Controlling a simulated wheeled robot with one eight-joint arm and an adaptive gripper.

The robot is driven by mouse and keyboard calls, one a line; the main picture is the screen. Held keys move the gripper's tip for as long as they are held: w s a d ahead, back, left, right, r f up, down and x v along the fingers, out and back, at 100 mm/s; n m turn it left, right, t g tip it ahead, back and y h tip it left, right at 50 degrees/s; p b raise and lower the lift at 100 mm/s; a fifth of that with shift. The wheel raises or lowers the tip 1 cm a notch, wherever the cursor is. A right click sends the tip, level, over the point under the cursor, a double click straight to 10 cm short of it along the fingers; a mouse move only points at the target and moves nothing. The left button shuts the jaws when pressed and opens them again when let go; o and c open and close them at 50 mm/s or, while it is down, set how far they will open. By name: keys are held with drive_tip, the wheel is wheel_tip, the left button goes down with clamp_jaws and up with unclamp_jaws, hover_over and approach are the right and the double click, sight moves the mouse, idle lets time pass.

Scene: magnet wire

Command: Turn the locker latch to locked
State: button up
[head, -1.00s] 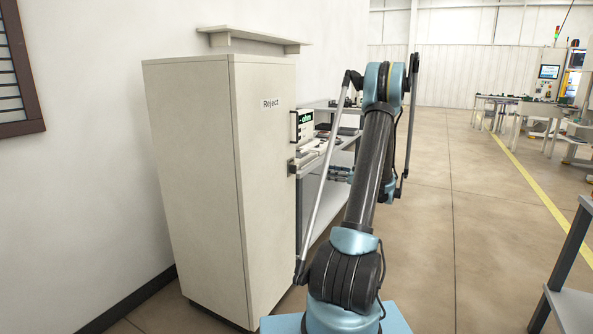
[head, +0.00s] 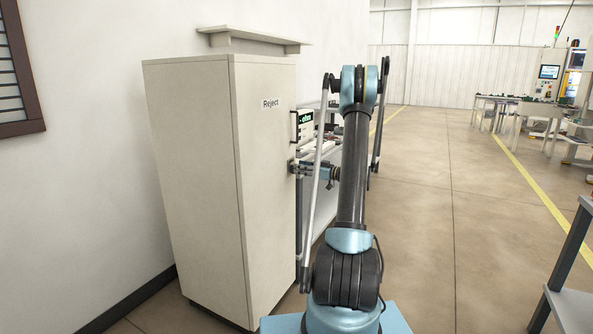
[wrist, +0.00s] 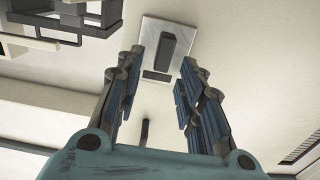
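The locker (head: 195,180) is a tall cream cabinet with a "Reject" label, at the left in the head view. Its latch shows in the wrist view as a dark lever (wrist: 166,48) on a pale metal plate (wrist: 187,32), with a short dark bar just below the lever. My gripper (wrist: 162,58) is open, its two blue-padded fingers apart on either side of the lower part of the latch. I see nothing held between them, and cannot tell whether they touch the lever. In the head view my gripper (head: 304,168) is at the locker's front face, and the latch is mostly hidden.
A dark door handle (head: 294,127) is above the latch on the locker front. A shelf unit with items (head: 328,140) stands beyond the locker, partly behind my arm. A wall shelf (head: 255,38) hangs above. Open floor lies to the right.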

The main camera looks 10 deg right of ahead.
drive_tip(key=shift+x, duration=1.3)
clamp_jaws()
drive_tip(key=shift+w+d+m, duration=0.1)
drive_tip(key=shift+m, duration=0.2)
drive_tip(key=shift+w+d+f+m, duration=0.2)
drive_tip(key=shift+w+f+m, duration=0.1)
drive_tip(key=shift+m, duration=2.6)
drive_tip(key=shift+w+d+f+m, duration=0.2)
drive_tip(key=shift+f+m, duration=0.15)
drive_tip(key=shift+m, duration=2.55)
drive_tip(key=shift+w+d+f+m, duration=0.2)
drive_tip(key=shift+f+m, duration=0.1)
drive_tip(key=shift+m, duration=2.6)
